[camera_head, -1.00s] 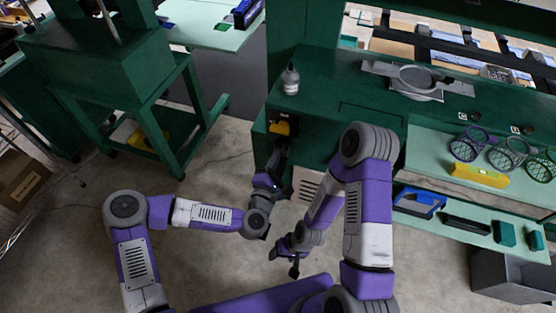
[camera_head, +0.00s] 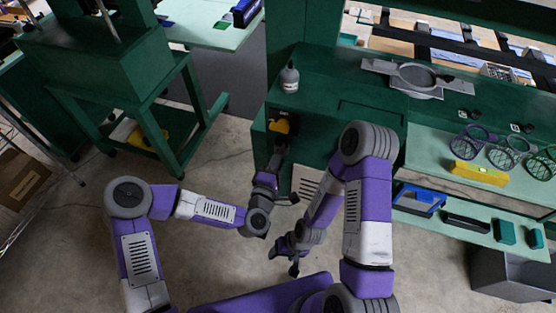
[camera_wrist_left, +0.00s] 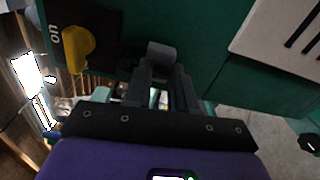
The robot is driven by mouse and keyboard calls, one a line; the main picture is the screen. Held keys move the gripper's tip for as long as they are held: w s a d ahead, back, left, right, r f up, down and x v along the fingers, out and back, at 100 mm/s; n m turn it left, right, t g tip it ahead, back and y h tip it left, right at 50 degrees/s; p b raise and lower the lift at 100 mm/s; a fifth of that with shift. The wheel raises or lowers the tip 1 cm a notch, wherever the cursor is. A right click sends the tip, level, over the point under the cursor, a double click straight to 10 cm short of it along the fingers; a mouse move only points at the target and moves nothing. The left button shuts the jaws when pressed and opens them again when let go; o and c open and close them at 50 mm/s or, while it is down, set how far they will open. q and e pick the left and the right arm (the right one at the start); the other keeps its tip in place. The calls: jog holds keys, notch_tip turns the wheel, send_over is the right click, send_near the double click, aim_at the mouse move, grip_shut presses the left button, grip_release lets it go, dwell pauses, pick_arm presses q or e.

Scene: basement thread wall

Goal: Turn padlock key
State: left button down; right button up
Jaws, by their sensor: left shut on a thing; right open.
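My left gripper (camera_head: 278,154) is at the green cabinet front, just below a yellow knob (camera_head: 280,126). In the left wrist view its dark fingers (camera_wrist_left: 160,58) close together at the tips, beside the yellow knob (camera_wrist_left: 78,48) on a black plate marked ON. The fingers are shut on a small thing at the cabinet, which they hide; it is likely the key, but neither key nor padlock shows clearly. My right gripper (camera_head: 287,262) is open and empty, low in front of the cabinet and apart from it.
A grey bottle (camera_head: 289,79) stands on the green cabinet top (camera_head: 330,92). To the right are a shelf with ring-shaped parts (camera_head: 470,140), a yellow block (camera_head: 480,173) and a blue frame (camera_head: 420,199). A green press stand (camera_head: 110,75) is at the left. The floor between is clear.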

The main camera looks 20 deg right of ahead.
pick_arm(q)
jog(key=c, duration=0.9)
grip_release()
jog(key=v, duration=0.7)
jog(key=shift+s+a+p, duration=0.2)
jog(key=shift+s+p, duration=0.05)
jog(key=shift+p, duration=0.15)
